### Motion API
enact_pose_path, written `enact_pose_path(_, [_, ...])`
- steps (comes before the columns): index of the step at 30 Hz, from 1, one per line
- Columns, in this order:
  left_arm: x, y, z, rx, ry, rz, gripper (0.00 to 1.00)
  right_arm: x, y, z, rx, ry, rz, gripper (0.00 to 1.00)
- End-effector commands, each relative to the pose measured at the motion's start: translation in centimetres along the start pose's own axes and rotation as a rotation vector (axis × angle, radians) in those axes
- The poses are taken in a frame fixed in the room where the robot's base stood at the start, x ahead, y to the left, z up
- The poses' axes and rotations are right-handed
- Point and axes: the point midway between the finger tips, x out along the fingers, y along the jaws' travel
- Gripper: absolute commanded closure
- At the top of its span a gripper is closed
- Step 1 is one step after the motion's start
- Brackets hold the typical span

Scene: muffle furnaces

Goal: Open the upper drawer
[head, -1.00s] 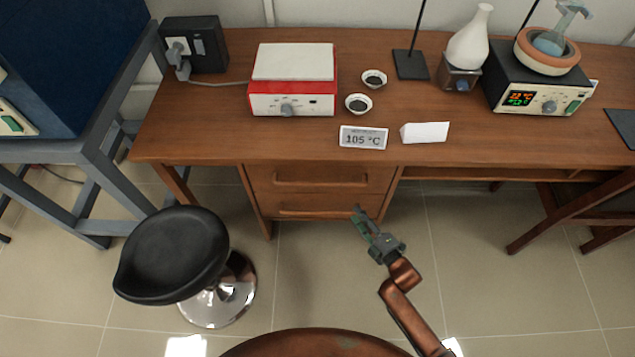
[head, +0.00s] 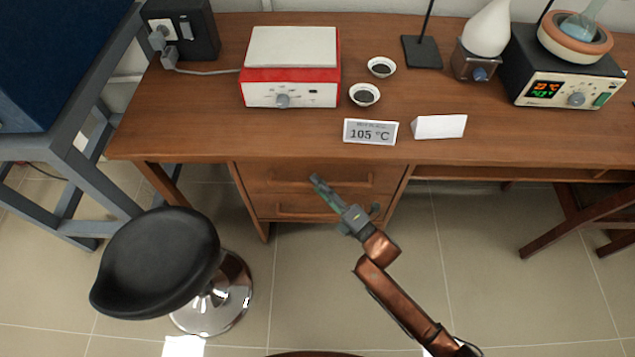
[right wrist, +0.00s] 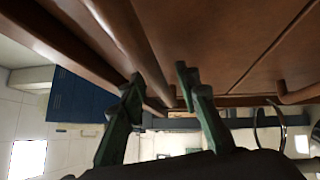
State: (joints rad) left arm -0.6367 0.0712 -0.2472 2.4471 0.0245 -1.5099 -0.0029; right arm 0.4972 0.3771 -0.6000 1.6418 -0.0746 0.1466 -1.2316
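The upper drawer (head: 258,180) is a wooden front under the desk's left part, with a long horizontal bar handle (head: 290,180). It looks shut. My right gripper (head: 318,182) is at the upper drawer, its fingertips over the middle of the handle. In the right wrist view the two green fingers (right wrist: 160,85) stand apart with a gap between them. A wooden bar, apparently the handle (right wrist: 125,35), runs toward that gap; I cannot tell whether a finger touches it. My left gripper is in neither view.
The lower drawer (head: 275,208) lies just below, partly behind my right gripper. A black stool (head: 155,262) stands on the floor at the left. The desk (head: 220,130) carries a red-and-white hotplate (head: 290,75), a 105 °C display (head: 370,132) and small dishes. Floor right of the drawers is clear.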

Motion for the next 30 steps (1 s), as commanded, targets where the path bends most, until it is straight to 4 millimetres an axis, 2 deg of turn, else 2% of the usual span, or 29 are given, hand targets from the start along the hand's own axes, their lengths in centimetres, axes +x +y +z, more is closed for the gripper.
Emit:
enact_pose_path(11, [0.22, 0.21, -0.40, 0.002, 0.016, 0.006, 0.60, 0.67, 0.07, -0.04, 0.000, 0.001, 0.000, 0.70])
enact_pose_path(24, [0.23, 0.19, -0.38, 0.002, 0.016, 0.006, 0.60, 0.63, 0.03, -0.02, 0.001, 0.000, 0.000, 1.00])
enact_pose_path(30, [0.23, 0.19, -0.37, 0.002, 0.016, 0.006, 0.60, 0.61, 0.01, -0.01, 0.001, 0.000, 0.000, 1.00])
